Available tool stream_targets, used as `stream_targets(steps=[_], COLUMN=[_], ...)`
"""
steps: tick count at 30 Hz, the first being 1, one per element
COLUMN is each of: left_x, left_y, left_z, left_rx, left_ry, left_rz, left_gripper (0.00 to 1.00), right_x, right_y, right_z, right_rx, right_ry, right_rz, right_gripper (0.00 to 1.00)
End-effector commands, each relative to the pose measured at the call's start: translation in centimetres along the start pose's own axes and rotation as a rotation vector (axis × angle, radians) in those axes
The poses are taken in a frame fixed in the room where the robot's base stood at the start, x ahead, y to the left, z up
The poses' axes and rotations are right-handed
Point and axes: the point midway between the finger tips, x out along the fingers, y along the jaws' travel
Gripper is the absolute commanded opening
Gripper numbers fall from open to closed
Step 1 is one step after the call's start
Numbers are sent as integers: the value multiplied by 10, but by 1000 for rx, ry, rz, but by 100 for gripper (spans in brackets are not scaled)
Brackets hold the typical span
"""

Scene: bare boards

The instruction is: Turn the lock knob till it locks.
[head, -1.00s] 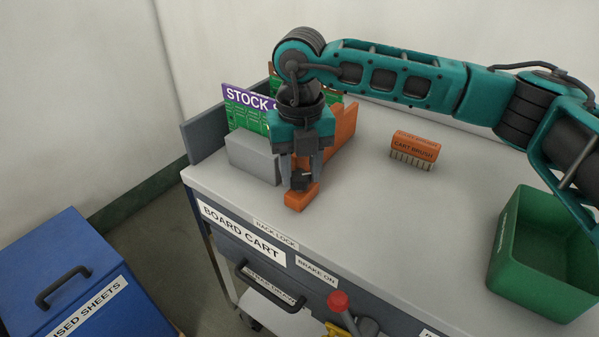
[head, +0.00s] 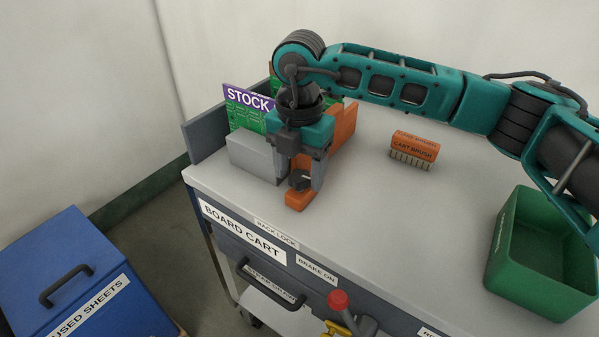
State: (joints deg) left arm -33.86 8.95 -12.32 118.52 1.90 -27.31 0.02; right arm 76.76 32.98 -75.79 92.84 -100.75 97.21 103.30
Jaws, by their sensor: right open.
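The lock knob (head: 299,180) is a small black knob on the low front end of an orange bracket (head: 298,200), above the "RACK LOCK" label (head: 275,233) on the cart top. My right gripper (head: 300,184) points down over it, open, with one finger on each side of the knob. I cannot tell whether the fingers touch it. The orange bracket rises behind the gripper on the right. Green boards with a purple "STOCK" sign (head: 248,97) stand behind a grey block (head: 254,155), partly hidden by my arm. My left gripper is not in view.
A cart brush (head: 414,148) lies right of the bracket. A green bin (head: 535,255) stands at the cart's right. A red-knobbed brake lever (head: 338,300) sticks out at the front. A blue box (head: 85,275) is on the left. The cart top (head: 390,225) between is clear.

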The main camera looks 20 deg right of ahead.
Motion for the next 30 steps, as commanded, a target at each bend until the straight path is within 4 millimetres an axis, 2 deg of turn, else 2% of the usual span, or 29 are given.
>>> stream_targets(steps=[5,19,30], left_x=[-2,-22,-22], left_y=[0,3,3], left_z=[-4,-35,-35], left_rx=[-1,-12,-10], left_ry=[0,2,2], left_rz=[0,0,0], left_gripper=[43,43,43], right_x=[-6,-59,-60], right_y=[0,0,0], right_z=[1,1,1], right_rx=[0,0,-1], right_ry=[-1,-1,-1], right_rz=[-1,-1,-2], right_gripper=[62,62,62])
